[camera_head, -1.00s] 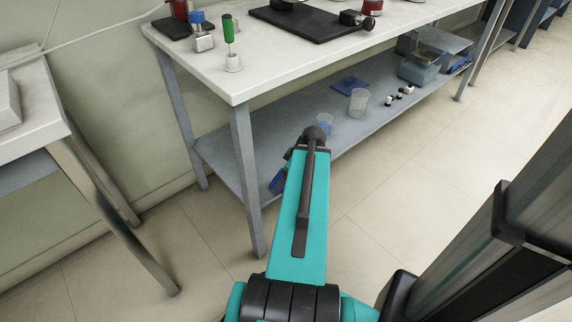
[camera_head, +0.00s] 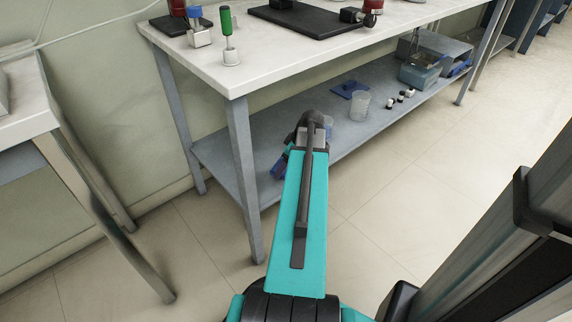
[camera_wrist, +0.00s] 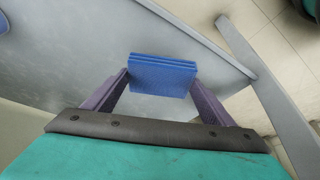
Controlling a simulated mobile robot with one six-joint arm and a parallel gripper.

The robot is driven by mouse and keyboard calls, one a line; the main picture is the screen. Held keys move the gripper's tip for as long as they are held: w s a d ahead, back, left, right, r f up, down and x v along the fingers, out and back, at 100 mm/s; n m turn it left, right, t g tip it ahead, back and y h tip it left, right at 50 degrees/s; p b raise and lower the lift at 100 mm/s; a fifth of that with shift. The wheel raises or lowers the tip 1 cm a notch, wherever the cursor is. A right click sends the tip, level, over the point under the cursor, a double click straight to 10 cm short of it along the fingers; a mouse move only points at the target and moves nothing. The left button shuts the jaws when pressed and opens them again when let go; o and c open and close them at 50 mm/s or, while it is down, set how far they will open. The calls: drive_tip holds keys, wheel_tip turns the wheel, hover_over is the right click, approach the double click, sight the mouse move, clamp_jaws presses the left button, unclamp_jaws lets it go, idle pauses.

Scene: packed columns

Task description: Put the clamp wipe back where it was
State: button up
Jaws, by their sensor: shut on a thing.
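The clamp wipe (camera_wrist: 162,76) is a blue, layered, folded block. In the wrist view it sits between the two fingertips of my gripper (camera_wrist: 161,80), which is shut on it. The grey lower shelf (camera_wrist: 100,45) lies behind it in that view; I cannot tell whether the wipe touches it. In the head view a blue patch of the held wipe (camera_head: 279,168) shows left of my teal arm, at the near left end of the lower shelf (camera_head: 222,165). My arm hides most of the gripper there.
A table leg (camera_head: 244,180) stands close left of my gripper. The tabletop (camera_head: 265,70) overhangs the shelf.

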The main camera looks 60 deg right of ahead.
drive_tip(key=shift+w+d+f+b, duration=0.1)
drive_tip(key=shift+w+d+b, duration=0.1)
drive_tip(key=shift+w+d, duration=0.35)
drive_tip(key=shift+w+d+f+b, duration=0.1)
drive_tip(key=shift+w+d+b, duration=0.1)
drive_tip(key=shift+d, duration=0.6)
drive_tip(key=shift+w+d+f+b, duration=0.15)
drive_tip(key=shift+w+d, duration=0.25)
drive_tip(key=shift+d, duration=0.3)
drive_tip(key=shift+r, duration=0.1)
drive_tip(key=shift+f+b, duration=0.95)
drive_tip(key=shift+f, duration=0.8)
drive_tip(key=shift+f, duration=0.15)
drive_tip(key=o, duration=1)
drive_tip(key=p+v, duration=0.4)
drive_tip(key=v, duration=0.8)
drive_tip(key=shift+r, duration=0.25)
